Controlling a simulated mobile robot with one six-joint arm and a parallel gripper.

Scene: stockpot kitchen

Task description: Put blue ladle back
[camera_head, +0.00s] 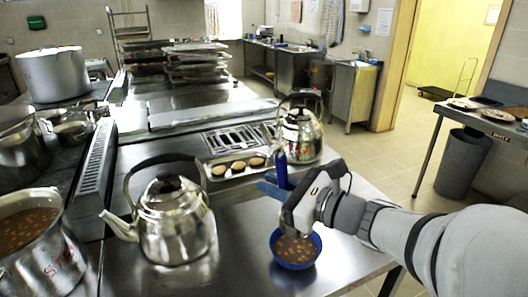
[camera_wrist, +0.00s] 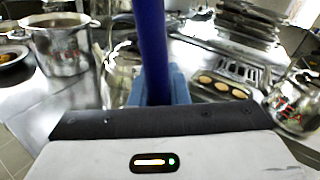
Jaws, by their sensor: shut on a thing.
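The blue ladle's handle (camera_head: 281,150) stands roughly upright in the head view. My gripper (camera_head: 274,187) is shut on it above the steel counter. The handle also rises through the middle of the wrist view (camera_wrist: 151,45), between my blue fingers (camera_wrist: 165,86). The ladle's lower end is hidden behind my gripper. A blue bowl shape (camera_head: 295,250) with brown bean soup is just below my gripper; I cannot tell whether the ladle reaches into it. A steel stockpot (camera_head: 38,248) of similar soup stands at the front left, and also shows in the wrist view (camera_wrist: 62,46).
A steel kettle (camera_head: 172,222) stands left of my gripper, with another kettle (camera_head: 299,134) behind it. A tray of round patties (camera_head: 235,168) lies beyond. A large pot (camera_head: 53,75) is at the back left. The counter between kettle and bowl is clear.

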